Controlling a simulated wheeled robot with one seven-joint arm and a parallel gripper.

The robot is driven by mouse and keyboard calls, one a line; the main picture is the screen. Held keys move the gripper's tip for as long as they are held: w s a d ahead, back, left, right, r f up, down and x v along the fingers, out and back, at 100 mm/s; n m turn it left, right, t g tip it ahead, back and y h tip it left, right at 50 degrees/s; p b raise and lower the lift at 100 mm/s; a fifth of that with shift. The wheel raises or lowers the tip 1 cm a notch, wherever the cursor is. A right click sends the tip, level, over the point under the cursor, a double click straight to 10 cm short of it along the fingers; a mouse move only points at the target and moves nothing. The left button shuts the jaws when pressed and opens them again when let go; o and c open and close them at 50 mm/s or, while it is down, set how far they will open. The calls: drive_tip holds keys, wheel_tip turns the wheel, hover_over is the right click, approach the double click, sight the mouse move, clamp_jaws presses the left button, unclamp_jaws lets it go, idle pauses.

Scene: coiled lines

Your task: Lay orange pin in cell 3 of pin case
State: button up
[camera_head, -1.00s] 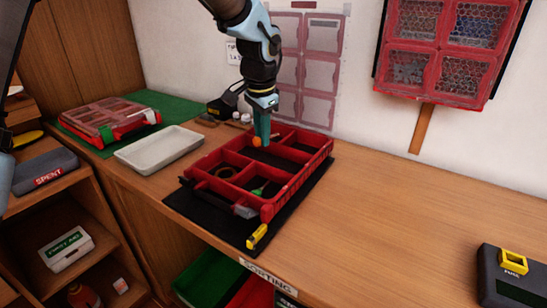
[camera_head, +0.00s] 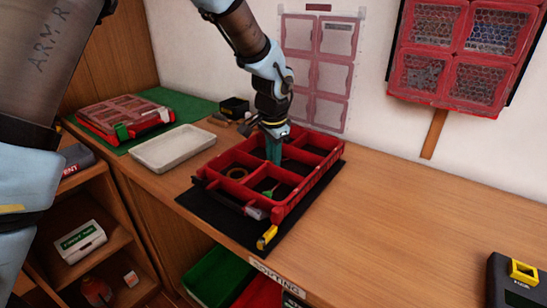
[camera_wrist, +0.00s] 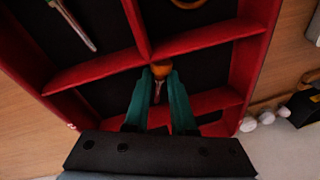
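The red pin case (camera_head: 325,165) lies open on a black mat, divided into several cells. A tan ring (camera_head: 237,173) lies in one near cell and a green-handled pin (camera_head: 270,188) in another; both show at the top of the wrist view. My gripper (camera_head: 274,158) points down into the case, its teal fingertips low among the dividers. In the wrist view, the fingers are closed around the round head of the orange pin (camera_wrist: 161,69), beside a divider crossing. Its shaft shows only partly between the fingers. The pin is hidden in the head view. I cannot read cell numbers.
A pale empty tray (camera_head: 172,149) and a second, lidded red case (camera_head: 118,116) stand to the left. A yellow item (camera_head: 267,238) lies at the case's front corner. Dark and light small items (camera_head: 235,107) sit behind. The right of the bench is mostly clear.

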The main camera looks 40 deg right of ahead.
drive_tip(key=o, duration=0.3)
drive_tip(key=shift+o, duration=0.2)
drive_tip(key=shift+s, duration=0.1)
drive_tip(key=b+v, duration=0.2)
drive_tip(key=v, duration=1)
drive_tip(key=w+a+f+n, duration=0.1)
drive_tip(key=w+a+n, duration=0.25)
drive_tip(key=a, duration=0.55)
drive_tip(key=w+a+f+n+y, duration=0.1)
drive_tip(key=w+a+f+n, duration=0.2)
drive_tip(key=a, duration=0.6)
drive_tip(key=w+a+n, duration=0.3)
drive_tip(key=w+a, duration=0.2)
drive_tip(key=a, duration=0.4)
drive_tip(key=s+a+f+n, duration=0.1)
drive_tip(key=a+n, duration=0.3)
drive_tip(key=a, duration=0.5)
drive_tip(key=s+a+f+n, duration=0.2)
drive_tip(key=s+a+n, duration=0.2)
drive_tip(key=a, duration=0.6)
drive_tip(key=shift+s+f, duration=0.15)
drive_tip(key=shift+f, duration=0.15)
drive_tip(key=shift+a, duration=0.1)
